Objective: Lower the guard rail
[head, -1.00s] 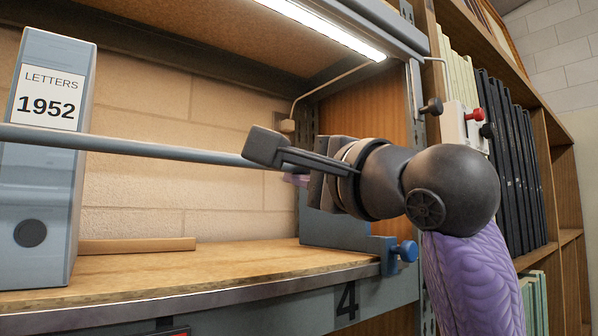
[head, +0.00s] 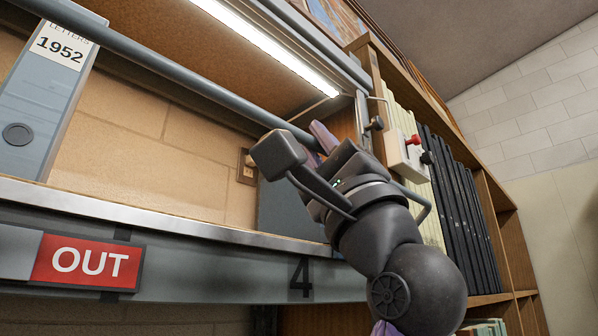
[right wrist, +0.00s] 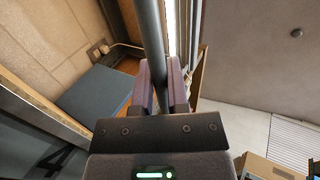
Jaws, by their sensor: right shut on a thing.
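The guard rail (head: 190,75), a grey-blue bar, crosses in front of the shelf bay from upper left down to the right. In the right wrist view the rail (right wrist: 151,35) runs between the two fingers (right wrist: 157,85). My left gripper is not in view.
The shelf board's front edge (head: 150,215) lies below the rail, with a red OUT sign (head: 88,262) under it. The box file (head: 40,105) stands at left. A lit lamp (head: 265,50) is above. A switch box (head: 407,155) and dark books (head: 460,210) are at right.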

